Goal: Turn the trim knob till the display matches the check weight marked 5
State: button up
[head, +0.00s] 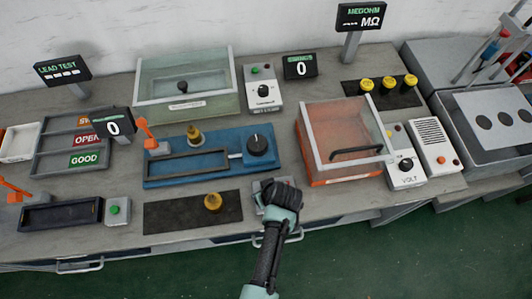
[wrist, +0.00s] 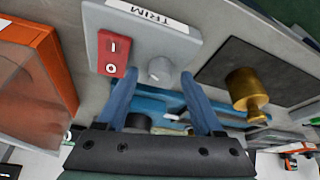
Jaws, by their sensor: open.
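The grey trim box (wrist: 188,32) carries a TRIM label, a red I/O switch (wrist: 112,54) and a round grey trim knob (wrist: 160,69). My gripper (wrist: 159,78) is open, its blue fingertips on either side of the knob; I cannot tell whether they touch it. In the head view, my gripper (head: 277,192) covers most of the trim box (head: 257,208). A brass weight (head: 213,202) stands on a dark mat left of it, also in the wrist view (wrist: 243,88); no number is readable on it. Two displays, left (head: 116,123) and back (head: 300,67), read 0.
A blue fixture (head: 215,170) with a black knob (head: 257,145) lies behind my gripper. An orange clear-lidded box (head: 340,150) stands close to the right. Several yellow-topped pieces (head: 388,83) stand at the back right. A VOLT box (head: 405,165) is further right.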

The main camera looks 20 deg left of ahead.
grip_shut()
dwell(0.3)
jog(key=shift+m, duration=0.3)
jog(key=shift+a+m+t+h+p, duration=0.1)
jog(key=shift+m+t+h+p, duration=0.4)
jog(key=shift+m, duration=0.7)
jog(key=shift+m+t+h+p, duration=0.3)
jog(key=shift+m+h+p, duration=0.1)
jog(key=shift+m, duration=1)
grip_release()
